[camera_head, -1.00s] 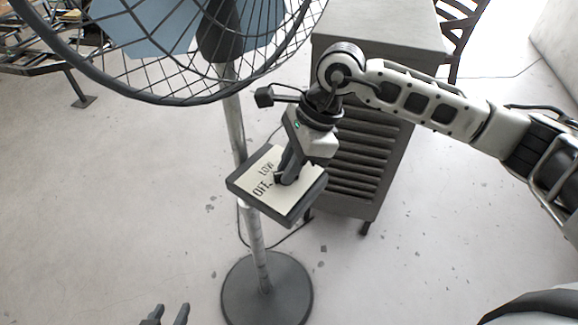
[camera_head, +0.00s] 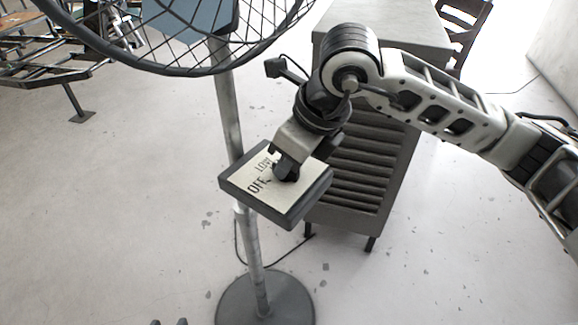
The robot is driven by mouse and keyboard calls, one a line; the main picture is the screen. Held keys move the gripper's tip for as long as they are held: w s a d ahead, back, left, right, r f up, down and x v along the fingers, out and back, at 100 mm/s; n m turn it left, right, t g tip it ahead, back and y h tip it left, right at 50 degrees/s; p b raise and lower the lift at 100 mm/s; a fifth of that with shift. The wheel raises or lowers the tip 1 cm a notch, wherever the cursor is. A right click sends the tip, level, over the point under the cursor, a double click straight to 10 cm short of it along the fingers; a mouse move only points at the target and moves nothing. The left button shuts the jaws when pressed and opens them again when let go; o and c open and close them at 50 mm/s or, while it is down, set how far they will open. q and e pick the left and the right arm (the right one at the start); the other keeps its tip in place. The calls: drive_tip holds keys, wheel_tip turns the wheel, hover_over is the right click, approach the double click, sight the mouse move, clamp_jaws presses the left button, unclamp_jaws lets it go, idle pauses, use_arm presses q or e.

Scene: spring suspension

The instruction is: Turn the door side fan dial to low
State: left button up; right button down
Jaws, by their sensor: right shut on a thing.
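The fan (camera_head: 228,110) stands on a pole with a round dark base (camera_head: 265,303); part of its cage (camera_head: 180,55) shows at the top. A square control panel (camera_head: 250,187) on the pole has a cream face with "LOW" and "OFF" lettering. My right gripper (camera_head: 287,172) reaches down onto the panel's face and is shut on the dial, which its fingers mostly hide. I cannot tell which setting the dial points to. My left gripper (camera_head: 169,323) shows only as fingertips at the bottom edge, apart from the fan.
A grey louvred cabinet (camera_head: 362,170) stands right behind the panel, close to my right arm. A dark wooden chair (camera_head: 465,30) is behind it. Metal frames (camera_head: 60,65) stand at the back left. The floor at left is clear.

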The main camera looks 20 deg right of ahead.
use_arm(q)
drive_tip(key=shift+f+b, duration=0.1)
drive_tip(key=shift+b, duration=0.2)
use_arm(e)
drive_tip(key=shift+m, duration=0.5)
drive_tip(key=c, duration=1.4)
unclamp_jaws()
drive_tip(key=shift+c, duration=0.2)
drive_tip(key=shift+r, duration=0.1)
drive_tip(key=shift+s+d+r, duration=0.1)
drive_tip(key=shift+s+r, duration=0.05)
drive_tip(key=shift+r, duration=0.2)
use_arm(q)
drive_tip(key=f+b, duration=0.1)
drive_tip(key=b, duration=0.2)
drive_tip(key=shift+d+t, duration=0.1)
drive_tip(key=shift+t, duration=0.2)
use_arm(e)
drive_tip(key=s+d, duration=0.7)
drive_tip(key=s, duration=0.3)
drive_tip(key=shift+r, duration=0.15)
